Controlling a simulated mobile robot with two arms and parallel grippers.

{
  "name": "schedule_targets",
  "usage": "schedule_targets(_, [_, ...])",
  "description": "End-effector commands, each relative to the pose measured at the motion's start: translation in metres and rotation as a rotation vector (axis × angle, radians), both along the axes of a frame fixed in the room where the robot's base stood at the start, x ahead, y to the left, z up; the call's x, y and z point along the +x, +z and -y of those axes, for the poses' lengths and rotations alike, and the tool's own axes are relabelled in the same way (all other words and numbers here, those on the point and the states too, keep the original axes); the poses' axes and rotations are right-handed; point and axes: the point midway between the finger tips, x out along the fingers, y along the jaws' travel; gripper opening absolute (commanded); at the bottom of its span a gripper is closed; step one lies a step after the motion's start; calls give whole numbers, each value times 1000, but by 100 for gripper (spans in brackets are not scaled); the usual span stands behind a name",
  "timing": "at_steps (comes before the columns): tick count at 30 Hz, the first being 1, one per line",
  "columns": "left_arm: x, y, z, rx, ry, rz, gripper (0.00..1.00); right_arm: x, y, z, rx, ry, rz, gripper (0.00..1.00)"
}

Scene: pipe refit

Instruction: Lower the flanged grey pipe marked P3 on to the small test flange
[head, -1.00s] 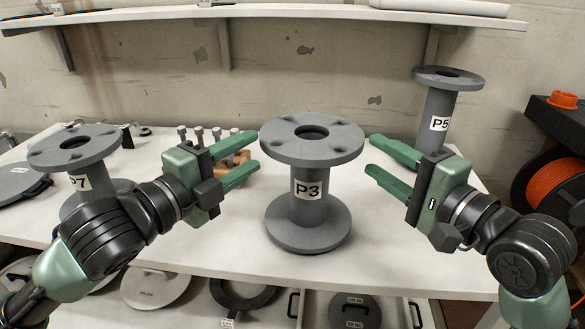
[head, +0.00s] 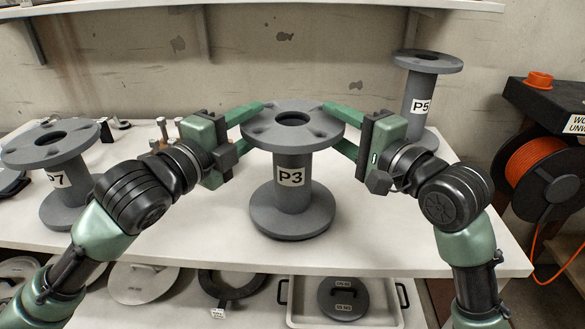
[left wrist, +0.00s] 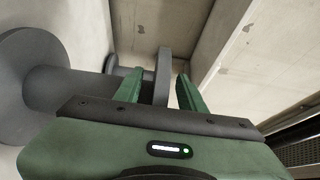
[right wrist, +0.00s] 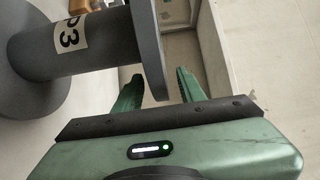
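The flanged grey pipe P3 (head: 291,198) stands upright on the white table, its label facing me. My left gripper (head: 254,128) is at the left side of its top flange. In the left wrist view the flange edge (left wrist: 163,72) lies between its two fingers, which are apart. My right gripper (head: 336,128) is at the right side of the same flange. In the right wrist view the flange edge (right wrist: 150,50) lies between its spread fingers. Both grippers look open, with no clear grip on the rim. I cannot identify the small test flange in these views.
Pipe P7 (head: 67,186) stands at the left and pipe P5 (head: 420,100) at the back right. An orange cable reel (head: 535,168) is at the right. Below the table are round lids and a tray (head: 300,318). The table front is mostly clear.

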Motion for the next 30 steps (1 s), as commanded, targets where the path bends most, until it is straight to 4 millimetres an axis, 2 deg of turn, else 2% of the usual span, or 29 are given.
schedule_targets(4, [8, 1, 5, -1, 0, 1, 40, 8, 0, -6, 1, 1, 0, 40])
schedule_targets(13, [9, 0, 6, 0, 0, 1, 40, 9, 0, -7, 0, 1, 0, 40])
schedule_targets(17, [9, 0, 6, 0, 0, 0, 4, 9, 0, -7, 0, 1, 0, 4])
schedule_targets(18, [9, 0, 6, 0, 0, 0, 0, 9, 0, -7, 0, 1, 0, 0])
schedule_targets(30, [9, 0, 6, 0, 0, 0, 0, 9, -1, -6, -1, 1, -1, 0])
